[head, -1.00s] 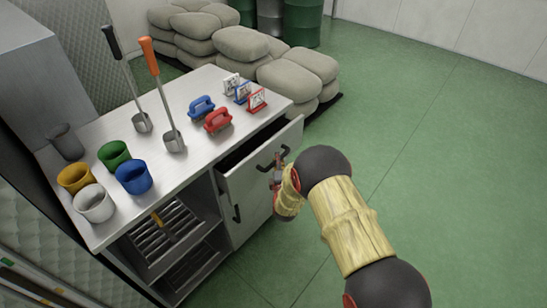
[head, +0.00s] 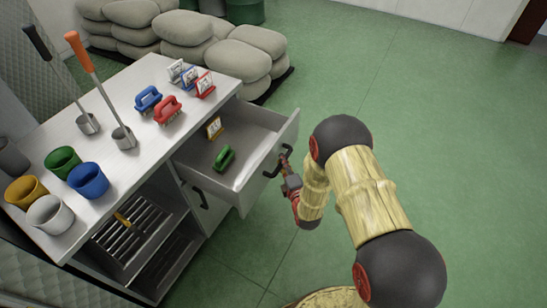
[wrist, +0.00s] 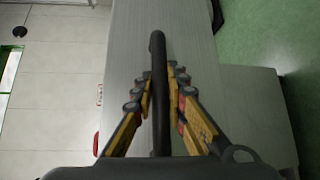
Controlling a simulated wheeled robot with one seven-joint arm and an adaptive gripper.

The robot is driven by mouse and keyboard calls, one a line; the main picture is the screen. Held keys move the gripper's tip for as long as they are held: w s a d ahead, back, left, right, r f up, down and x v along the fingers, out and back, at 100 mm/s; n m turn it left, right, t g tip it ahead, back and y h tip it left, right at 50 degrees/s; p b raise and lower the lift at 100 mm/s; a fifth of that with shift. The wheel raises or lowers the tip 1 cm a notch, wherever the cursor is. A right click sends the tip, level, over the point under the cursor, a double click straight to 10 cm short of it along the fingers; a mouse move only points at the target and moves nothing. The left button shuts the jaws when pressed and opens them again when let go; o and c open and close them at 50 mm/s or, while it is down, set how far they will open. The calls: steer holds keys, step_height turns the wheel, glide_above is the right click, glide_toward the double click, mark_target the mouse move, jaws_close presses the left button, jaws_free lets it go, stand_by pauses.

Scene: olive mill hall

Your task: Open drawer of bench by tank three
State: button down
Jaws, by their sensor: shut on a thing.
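The bench (head: 135,130) is a metal worktop with a drawer (head: 241,187) at its right end. The drawer stands well out from the bench, and its inside shows. A green-handled brush (head: 224,158) and a small yellow-framed card (head: 214,128) are in it. My gripper (head: 285,172) is at the outer face of the drawer front, shut on the black drawer handle (head: 271,172). In the wrist view the handle (wrist: 158,85) runs as a dark bar between the two fingers (wrist: 160,95).
On the bench top are green (head: 63,161), blue (head: 88,180), yellow and white cups, two ladles (head: 123,137), blue and red brushes and several framed cards. A cupboard door (head: 205,205) is below the drawer. Stacked sacks (head: 185,32) stand behind. Green floor (head: 430,120) at right is clear.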

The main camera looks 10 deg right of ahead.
steer(key=shift+s+d+f, duration=0.1)
steer(key=shift+s+d, duration=0.3)
steer(key=shift+d, duration=0.05)
steer(key=c, duration=1.8)
jaws_free()
steer(key=shift+o, duration=0.2)
steer(key=s+d+r, duration=0.1)
steer(key=s, duration=1)
steer(key=shift+s+d+r, duration=0.15)
steer(key=shift+s+r, duration=0.2)
steer(key=shift+r, duration=0.05)
